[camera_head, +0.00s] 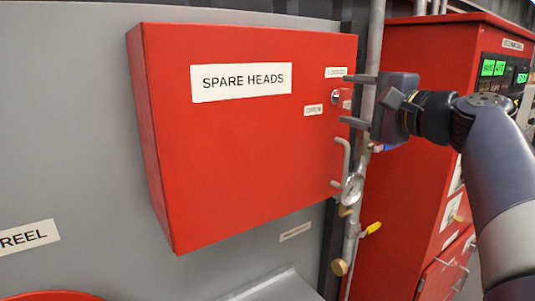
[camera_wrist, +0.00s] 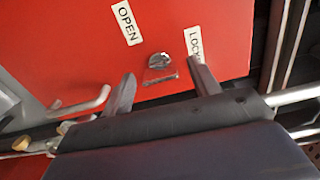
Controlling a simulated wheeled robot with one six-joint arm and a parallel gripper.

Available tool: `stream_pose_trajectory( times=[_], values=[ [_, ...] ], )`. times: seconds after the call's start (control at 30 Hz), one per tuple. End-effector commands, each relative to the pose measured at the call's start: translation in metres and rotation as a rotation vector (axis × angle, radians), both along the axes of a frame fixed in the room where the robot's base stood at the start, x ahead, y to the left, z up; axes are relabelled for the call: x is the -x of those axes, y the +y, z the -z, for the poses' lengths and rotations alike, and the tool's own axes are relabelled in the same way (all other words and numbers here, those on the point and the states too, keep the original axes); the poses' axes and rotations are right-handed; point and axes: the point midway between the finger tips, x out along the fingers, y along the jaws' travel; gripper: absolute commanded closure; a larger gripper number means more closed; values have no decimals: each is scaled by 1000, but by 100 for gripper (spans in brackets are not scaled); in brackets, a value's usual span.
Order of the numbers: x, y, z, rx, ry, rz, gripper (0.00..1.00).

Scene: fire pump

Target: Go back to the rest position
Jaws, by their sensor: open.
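My gripper (camera_head: 346,99) is open and empty at the right edge of a red cabinet (camera_head: 235,150) labelled SPARE HEADS. Its two fingers point at the cabinet front, one above and one below a small silver lock (camera_head: 336,97). In the wrist view, the lock (camera_wrist: 159,62) shows beyond and between the spread fingers (camera_wrist: 161,78), with a gap to each. Labels reading OPEN (camera_wrist: 126,22) and LOCKED, partly hidden by a finger (camera_wrist: 194,42), are beside it. The cabinet door looks shut.
A bent grey door handle (camera_head: 341,167) sticks out below my gripper. A red control cabinet (camera_head: 420,110) stands on the right, behind my arm.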

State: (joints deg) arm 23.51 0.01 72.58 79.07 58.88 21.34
Motion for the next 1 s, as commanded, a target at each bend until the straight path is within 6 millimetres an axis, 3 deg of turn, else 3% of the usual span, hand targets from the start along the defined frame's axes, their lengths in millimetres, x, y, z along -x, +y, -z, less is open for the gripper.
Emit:
stream_pose_trajectory(
  times=[0.57,1.0],
  values=[
    [2,-2,1,0,-1,2,42],
    [50,-34,2,-1,-1,4,42]
  ],
)
